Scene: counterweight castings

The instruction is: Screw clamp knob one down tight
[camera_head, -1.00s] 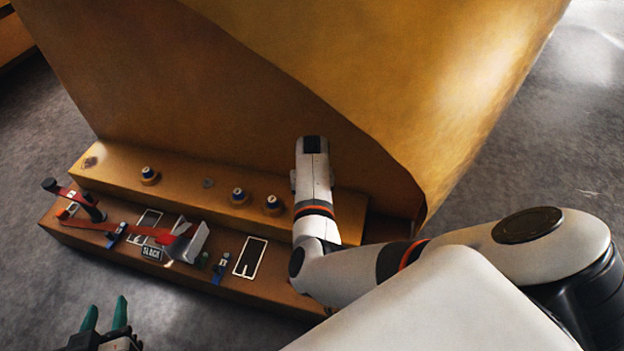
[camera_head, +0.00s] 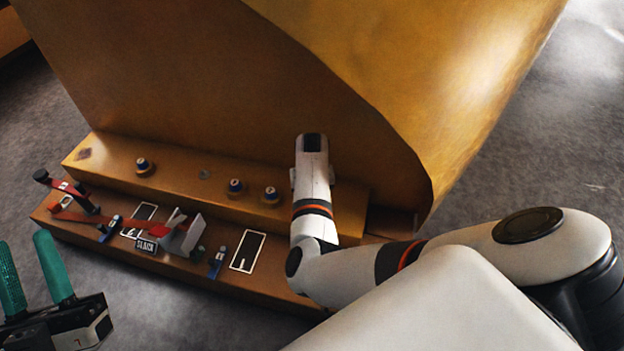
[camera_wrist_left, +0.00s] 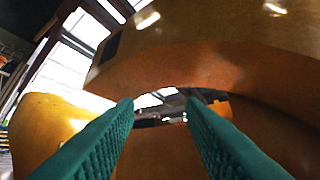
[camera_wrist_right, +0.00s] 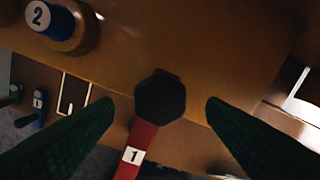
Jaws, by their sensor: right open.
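In the right wrist view a black hexagonal knob (camera_wrist_right: 160,97) sits at the end of a red bar (camera_wrist_right: 140,138) marked 1. My right gripper (camera_wrist_right: 160,103) is open, with one green finger on each side of the knob and a visible gap on both sides. In the head view my right arm hides that gripper and this knob. My left gripper (camera_head: 24,240) is open and empty at the lower left, in front of the fixture; its fingers also show apart in the left wrist view (camera_wrist_left: 160,104).
A blue-capped knob marked 2 (camera_wrist_right: 40,15) stands beside the black knob. The orange ledge (camera_head: 110,150) carries several blue-capped knobs. Below it are red clamp parts (camera_head: 75,212), a SLACK plate (camera_head: 146,245) and a white-outlined slot (camera_head: 248,251). A large yellow casting (camera_head: 250,90) rises behind.

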